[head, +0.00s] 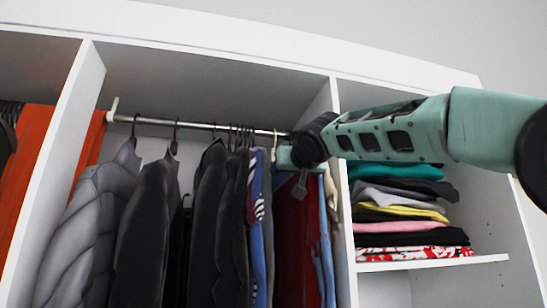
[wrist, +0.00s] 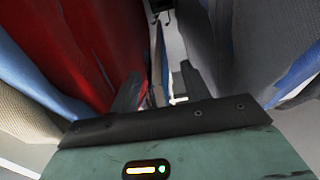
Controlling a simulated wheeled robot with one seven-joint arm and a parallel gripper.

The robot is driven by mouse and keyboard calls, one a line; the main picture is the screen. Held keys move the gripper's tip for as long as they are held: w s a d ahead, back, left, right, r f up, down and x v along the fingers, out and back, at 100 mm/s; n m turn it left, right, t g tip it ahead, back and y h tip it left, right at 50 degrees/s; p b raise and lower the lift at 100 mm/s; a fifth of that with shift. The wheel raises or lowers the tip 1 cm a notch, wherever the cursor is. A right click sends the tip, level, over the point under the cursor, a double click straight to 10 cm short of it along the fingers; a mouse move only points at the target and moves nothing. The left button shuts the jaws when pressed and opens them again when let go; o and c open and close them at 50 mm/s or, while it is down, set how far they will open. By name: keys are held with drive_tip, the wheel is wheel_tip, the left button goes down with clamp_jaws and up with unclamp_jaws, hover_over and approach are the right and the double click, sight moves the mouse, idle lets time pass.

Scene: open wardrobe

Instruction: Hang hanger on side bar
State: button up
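A metal clothes bar (head: 190,124) runs across the middle compartment in the head view, with several hung garments on it. A pale hanger hook (head: 274,143) is on the bar just left of my gripper (head: 297,182). My gripper is at the bar's right end, among the clothes. In the wrist view my gripper (wrist: 162,88) has its two dark fingers apart, with a gap between them. A red garment (wrist: 72,48) is on the left and a grey garment (wrist: 252,42) on the right. I cannot make out a hanger held between the fingers.
A white divider (head: 343,230) stands close right of my gripper. Beyond it, folded clothes (head: 405,210) are stacked on a shelf (head: 430,263). Dark jackets (head: 145,230) hang to the left. An orange garment (head: 28,175) hangs in the left compartment. There is little free room around my gripper.

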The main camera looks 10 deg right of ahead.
clamp_jaws()
drive_tip(key=shift+r, duration=0.1)
